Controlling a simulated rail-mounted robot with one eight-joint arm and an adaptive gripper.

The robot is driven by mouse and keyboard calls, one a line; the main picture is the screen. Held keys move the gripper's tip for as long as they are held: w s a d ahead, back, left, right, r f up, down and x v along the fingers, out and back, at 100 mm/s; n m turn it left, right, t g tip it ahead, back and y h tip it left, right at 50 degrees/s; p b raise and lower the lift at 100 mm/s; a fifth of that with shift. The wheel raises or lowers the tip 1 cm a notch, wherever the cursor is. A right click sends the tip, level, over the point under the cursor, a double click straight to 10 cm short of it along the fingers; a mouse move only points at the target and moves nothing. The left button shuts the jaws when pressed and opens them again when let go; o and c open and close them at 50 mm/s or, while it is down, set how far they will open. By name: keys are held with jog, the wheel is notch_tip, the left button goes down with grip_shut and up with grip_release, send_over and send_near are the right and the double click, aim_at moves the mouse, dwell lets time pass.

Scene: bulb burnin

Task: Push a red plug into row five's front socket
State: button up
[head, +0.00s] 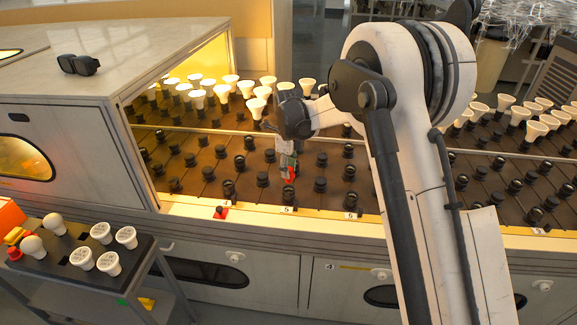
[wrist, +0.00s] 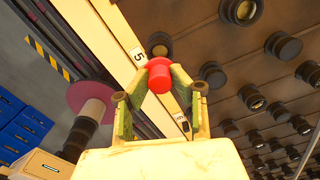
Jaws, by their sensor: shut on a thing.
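My gripper (head: 289,166) is over the front end of the socket rows and shut on a red plug (head: 290,178). In the wrist view the red plug (wrist: 159,76) sits between the fingertips (wrist: 160,82). The row five label (head: 288,209) is on the front ledge just below the plug in the head view; it also shows in the wrist view (wrist: 138,55). A dark socket (wrist: 159,45) near that label is partly hidden behind the plug. In the head view a dark socket (head: 288,193) shows just below the plug. I cannot tell whether plug and socket touch.
Another red plug (head: 220,212) stands on the front ledge to the left. Dark sockets (head: 263,180) surround the gripper, and white bulbs (head: 197,98) fill the back rows. A cart (head: 75,275) with several bulbs stands at lower left. A pinkish disc (wrist: 90,97) shows left in the wrist view.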

aim_at(289, 181)
jog(key=shift+f, duration=0.8)
jog(key=shift+f+b, duration=1.6)
jog(key=shift+f, duration=0.35)
jog(key=o, duration=1)
jog(key=shift+o, duration=0.2)
notch_tip(289, 181, up, 12)
jog(key=shift+f, duration=0.1)
